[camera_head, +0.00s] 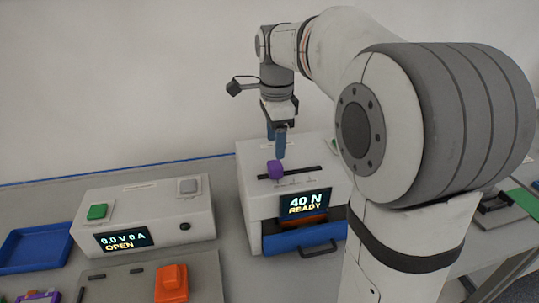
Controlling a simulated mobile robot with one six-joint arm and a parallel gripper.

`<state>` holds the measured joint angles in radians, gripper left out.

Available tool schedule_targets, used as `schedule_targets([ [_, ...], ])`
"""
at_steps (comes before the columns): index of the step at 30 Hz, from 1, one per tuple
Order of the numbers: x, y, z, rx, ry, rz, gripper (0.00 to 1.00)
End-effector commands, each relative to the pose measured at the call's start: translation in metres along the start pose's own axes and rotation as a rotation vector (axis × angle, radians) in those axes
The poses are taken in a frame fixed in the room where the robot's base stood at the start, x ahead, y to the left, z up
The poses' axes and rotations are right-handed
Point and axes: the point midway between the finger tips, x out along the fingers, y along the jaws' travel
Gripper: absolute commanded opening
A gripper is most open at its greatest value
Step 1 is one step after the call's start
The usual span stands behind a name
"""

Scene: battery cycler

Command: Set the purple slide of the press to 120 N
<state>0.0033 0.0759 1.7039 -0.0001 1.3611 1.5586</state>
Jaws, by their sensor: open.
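The press (257,218) is a pale box on the bench, with a dark display (305,203) on its front that reads "40 N READY". Its purple slide (275,169) sits on a dark slot (310,173) in the top face, near the slot's left end. The scale marks beside the slot are too small to read. My gripper (278,156) points down with blue fingers just above the purple slide. It is open, and nothing shows held in it. Whether the fingers touch the slide, I cannot tell.
A second pale box (150,212) at left shows "0.0 V 0 A OPEN", with a green button (97,212) and a grey button (188,186). An orange block (171,283) sits in front. A blue tray (30,247) is far left. My arm hides the press's right side.

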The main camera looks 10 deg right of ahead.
Motion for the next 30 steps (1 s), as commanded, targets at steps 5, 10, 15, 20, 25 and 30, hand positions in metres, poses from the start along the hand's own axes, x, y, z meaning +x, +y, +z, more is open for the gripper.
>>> schedule_targets([
  [5, 0.019, -0.001, 0.0, 0.013, 0.0, 0.005, 0.58],
  [10, 0.048, 0.0, 0.0, 0.012, 0.0, 0.006, 0.58],
  [15, 0.068, -0.001, 0.0, 0.011, 0.0, 0.003, 0.58],
  [20, 0.076, 0.0, 0.0, 0.011, 0.0, 0.002, 0.58],
  [25, 0.076, -0.001, 0.0, 0.01, 0.0, 0.001, 0.58],
  [30, 0.076, -0.001, 0.0, 0.01, 0.0, 0.001, 0.48],
])
